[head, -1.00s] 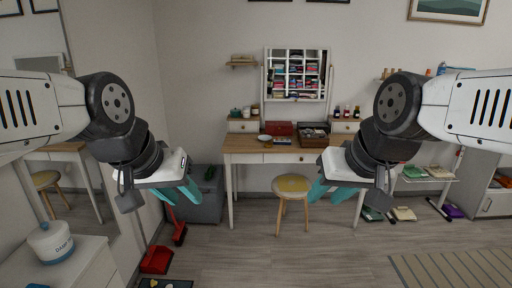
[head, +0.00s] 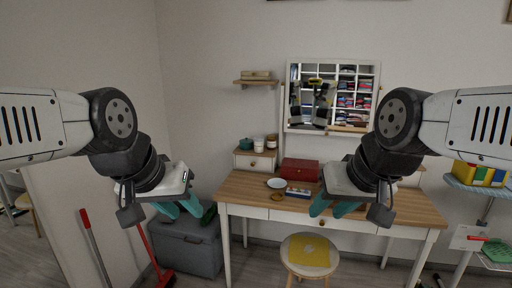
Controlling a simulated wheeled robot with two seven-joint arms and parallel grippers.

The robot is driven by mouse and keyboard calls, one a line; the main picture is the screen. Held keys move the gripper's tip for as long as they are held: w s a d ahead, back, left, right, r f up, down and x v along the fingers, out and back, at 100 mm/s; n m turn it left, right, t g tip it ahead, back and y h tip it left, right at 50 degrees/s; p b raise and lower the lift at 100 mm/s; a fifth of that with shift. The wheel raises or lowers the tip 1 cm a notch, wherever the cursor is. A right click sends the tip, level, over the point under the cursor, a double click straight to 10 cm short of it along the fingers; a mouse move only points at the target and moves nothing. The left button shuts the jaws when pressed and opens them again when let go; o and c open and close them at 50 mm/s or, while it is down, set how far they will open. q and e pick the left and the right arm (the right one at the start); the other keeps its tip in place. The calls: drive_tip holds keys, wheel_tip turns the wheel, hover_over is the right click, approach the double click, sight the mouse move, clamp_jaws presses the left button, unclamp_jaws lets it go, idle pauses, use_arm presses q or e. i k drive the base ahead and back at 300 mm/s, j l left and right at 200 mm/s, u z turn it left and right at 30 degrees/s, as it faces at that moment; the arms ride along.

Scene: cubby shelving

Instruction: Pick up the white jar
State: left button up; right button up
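A small white jar (head: 258,146) stands on the raised drawer box at the left end of the desk. A second pale jar (head: 271,142) with a brownish top is just right of it. A small green pot (head: 246,144) is to its left. The jars are small and their details are hard to read. My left gripper (head: 179,207) hangs in the air, left of and nearer than the desk, with its teal fingers apart and empty. My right gripper (head: 332,206) is in front of the desk, fingers apart and empty. Both are well away from the jars.
The wooden desk (head: 240,188) holds a red box (head: 300,170) and a white bowl (head: 276,183). A stool (head: 308,250) stands in front. A grey storage box (head: 187,245) and red-handled tools (head: 97,250) are at left. A mirror (head: 306,128) hangs behind.

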sight(258, 146)
drive_tip(key=i, duration=0.65)
drive_tip(key=i+j, duration=0.15)
drive_tip(key=i, duration=0.25)
drive_tip(key=i+j, duration=0.2)
drive_tip(key=i, duration=0.25)
drive_tip(key=i+j, duration=0.15)
drive_tip(key=i, duration=0.25)
drive_tip(key=i+j, duration=0.2)
drive_tip(key=i, duration=0.2)
drive_tip(key=l+z, duration=0.05)
